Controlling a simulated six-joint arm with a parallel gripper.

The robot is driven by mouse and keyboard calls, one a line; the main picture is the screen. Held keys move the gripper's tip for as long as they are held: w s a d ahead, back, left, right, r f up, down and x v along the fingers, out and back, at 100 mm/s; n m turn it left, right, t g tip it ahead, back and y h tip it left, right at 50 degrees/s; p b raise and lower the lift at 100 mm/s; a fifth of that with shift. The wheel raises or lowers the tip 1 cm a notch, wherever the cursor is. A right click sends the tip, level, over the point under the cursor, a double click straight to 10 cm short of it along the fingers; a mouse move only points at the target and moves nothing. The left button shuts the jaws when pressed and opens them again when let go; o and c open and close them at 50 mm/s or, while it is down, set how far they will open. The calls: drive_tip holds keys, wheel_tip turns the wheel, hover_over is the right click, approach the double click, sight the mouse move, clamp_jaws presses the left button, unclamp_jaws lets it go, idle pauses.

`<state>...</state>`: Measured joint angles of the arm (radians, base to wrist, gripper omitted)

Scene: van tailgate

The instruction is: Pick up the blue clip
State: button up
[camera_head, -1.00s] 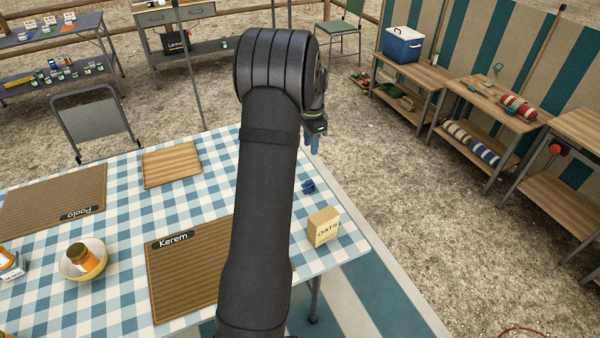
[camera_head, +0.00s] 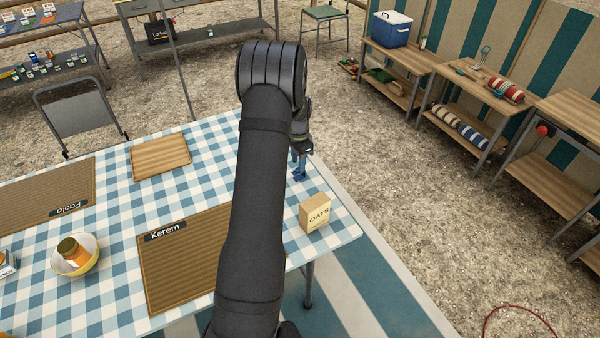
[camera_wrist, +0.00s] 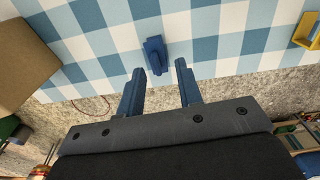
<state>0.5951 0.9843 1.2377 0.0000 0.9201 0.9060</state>
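The blue clip (camera_wrist: 155,55) lies on the checked tablecloth near the table's edge in the wrist view. In the head view the clip (camera_head: 299,174) shows small beside my arm, just under the fingers. My gripper (camera_wrist: 160,78) is open, with its two blue fingers apart and nothing between them. The clip is beyond the fingertips, in line with the gap and a little left of its middle. In the head view my gripper (camera_head: 299,160) is just above the clip, partly hidden by my own arm.
An oats box (camera_head: 315,212) stands on the table (camera_head: 335,236) near the clip. The Kerem mat (camera_head: 180,262), a wooden board (camera_head: 160,157) and a bowl with a jar (camera_head: 75,254) lie to the left. Cloth around the clip is clear.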

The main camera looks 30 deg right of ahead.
sight(299, 172)
drive_tip(key=f, duration=0.5)
drive_tip(key=shift+s+d+f, duration=0.15)
drive_tip(key=shift+s+d, duration=0.05)
clamp_jaws()
